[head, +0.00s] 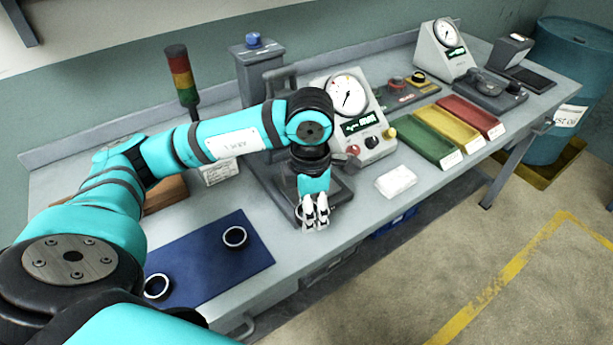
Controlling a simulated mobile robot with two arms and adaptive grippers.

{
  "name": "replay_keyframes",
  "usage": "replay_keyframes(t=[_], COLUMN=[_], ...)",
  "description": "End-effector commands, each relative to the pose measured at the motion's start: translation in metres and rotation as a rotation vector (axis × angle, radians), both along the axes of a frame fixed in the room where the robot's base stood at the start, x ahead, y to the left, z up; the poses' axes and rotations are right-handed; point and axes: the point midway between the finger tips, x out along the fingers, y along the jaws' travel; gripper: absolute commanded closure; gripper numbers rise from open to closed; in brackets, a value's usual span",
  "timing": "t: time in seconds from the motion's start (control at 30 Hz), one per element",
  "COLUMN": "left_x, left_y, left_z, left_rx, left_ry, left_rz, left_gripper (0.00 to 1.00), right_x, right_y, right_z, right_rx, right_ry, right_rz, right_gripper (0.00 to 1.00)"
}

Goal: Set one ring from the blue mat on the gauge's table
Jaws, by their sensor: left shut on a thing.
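The blue mat (207,262) lies at the front left of the bench. One dark ring with a bright rim (235,237) lies near its right side, and another ring (157,287) lies at its left edge, partly behind my arm. My left gripper (315,226) points down over the front of a dark grey base plate (341,192), in front of the dial gauge (350,97). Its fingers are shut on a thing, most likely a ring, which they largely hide. I cannot tell whether it touches the plate. My right gripper is not in view.
A grey column with a blue knob (253,41) stands behind my arm. A signal tower (181,80) stands left. A white cloth (396,181) lies right of the gripper. Green (428,142), yellow and red trays, and a second dial (447,34), stand farther right.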

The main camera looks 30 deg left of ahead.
Motion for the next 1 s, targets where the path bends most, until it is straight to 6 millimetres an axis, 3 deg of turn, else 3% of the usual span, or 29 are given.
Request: replay_keyframes(t=[0.3,0.5,0.73,1.0], left_x=[0.069,0.1,0.115,0.115], left_y=[0.051,0.073,0.084,0.083], left_z=[-0.003,-0.008,-0.011,-0.045], left_rx=[0.0,0.0,-0.001,-0.001], left_ry=[0.001,0.0,0.001,0.001], left_rz=[0.004,0.0,-0.001,-0.003], left_gripper=[0.88,0.88,0.88,0.88], right_x=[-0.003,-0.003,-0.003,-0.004], right_y=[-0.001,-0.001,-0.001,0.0], right_z=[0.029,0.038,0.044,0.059], right_rx=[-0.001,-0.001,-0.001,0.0], right_ry=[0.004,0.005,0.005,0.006], right_rz=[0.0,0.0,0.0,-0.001], right_gripper=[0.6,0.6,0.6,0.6])
